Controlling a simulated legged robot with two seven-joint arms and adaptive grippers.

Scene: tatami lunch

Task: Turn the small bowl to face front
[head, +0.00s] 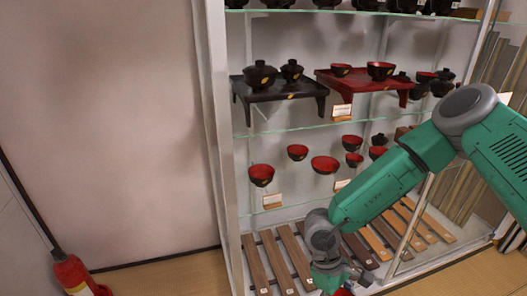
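Several small bowls with red insides and dark outsides stand in a glass-shelved cabinet; I cannot tell which one the task means. On the middle glass shelf are a bowl at the left (261,175), a bowl behind it (297,152) and a wider bowl (325,165), with more to the right. On the red stand (407,95) above are a small bowl (341,70) and a larger bowl (381,71). My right arm crosses the cabinet's lower right, its wrist low in front of the wooden slats. Its gripper fingers are cut off below the picture. My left gripper is out of view.
A black stand (293,91) holds lidded bowls (261,74). Small white cards stand on the shelves. Wooden slats (255,262) lie at the cabinet bottom. The cabinet's pale side post (214,120) borders a bare wall.

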